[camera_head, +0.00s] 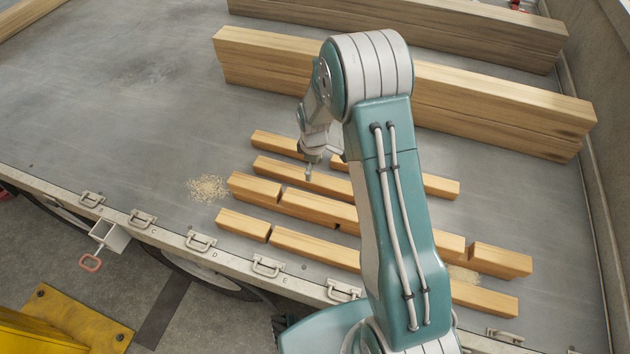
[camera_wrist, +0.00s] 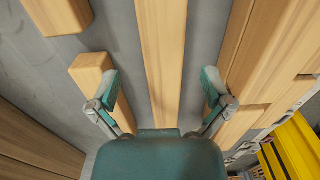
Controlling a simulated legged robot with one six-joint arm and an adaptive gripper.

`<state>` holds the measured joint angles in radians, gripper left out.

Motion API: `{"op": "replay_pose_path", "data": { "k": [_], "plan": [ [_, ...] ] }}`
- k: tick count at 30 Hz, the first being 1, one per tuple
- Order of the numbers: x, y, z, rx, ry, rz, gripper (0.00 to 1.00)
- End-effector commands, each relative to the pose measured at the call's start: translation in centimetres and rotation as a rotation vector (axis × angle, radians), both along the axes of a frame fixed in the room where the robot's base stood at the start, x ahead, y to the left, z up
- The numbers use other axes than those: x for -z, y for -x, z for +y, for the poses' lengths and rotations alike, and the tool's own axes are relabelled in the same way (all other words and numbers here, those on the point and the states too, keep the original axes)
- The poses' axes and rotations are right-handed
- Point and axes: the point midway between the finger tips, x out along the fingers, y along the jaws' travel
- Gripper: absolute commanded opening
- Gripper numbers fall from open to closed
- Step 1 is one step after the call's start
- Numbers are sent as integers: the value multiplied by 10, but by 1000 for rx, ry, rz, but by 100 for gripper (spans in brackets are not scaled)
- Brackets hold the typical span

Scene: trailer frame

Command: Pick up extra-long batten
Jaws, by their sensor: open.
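Several light wooden battens lie in rows on the grey trailer bed (camera_head: 120,90). In the wrist view, one long unbroken batten (camera_wrist: 163,40), likely the extra-long one, runs from the top edge down between the fingers of my gripper (camera_wrist: 160,80) and under its body. In the head view this seems to be the second-row batten (camera_head: 275,170); its right end is hidden behind my arm. My gripper (camera_head: 309,170) is open, with one finger on each side of the batten and a gap to each. I cannot tell how far above it the fingertips are.
A shorter batten (camera_wrist: 92,75) ends close beside the left finger. Other battens (camera_wrist: 262,60) lie right of the right finger. Thick beams (camera_head: 490,105) stand behind the rows. The bed at left is mostly clear, with a sawdust pile (camera_head: 207,188).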

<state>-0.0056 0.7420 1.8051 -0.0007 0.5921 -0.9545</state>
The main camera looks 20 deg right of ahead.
Motion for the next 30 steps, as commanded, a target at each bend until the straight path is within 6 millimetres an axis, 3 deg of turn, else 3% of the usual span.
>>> {"op": "replay_pose_path", "data": {
  "k": [9,18,24,25,30],
  "plan": [
    [45,6,-3,2,-1,4,100],
    [50,5,-2,1,-1,1,100],
    [49,5,-2,1,-1,1,11],
    [50,5,-2,1,-1,2,3],
    [50,5,-2,2,-1,2,3]
  ]
}}
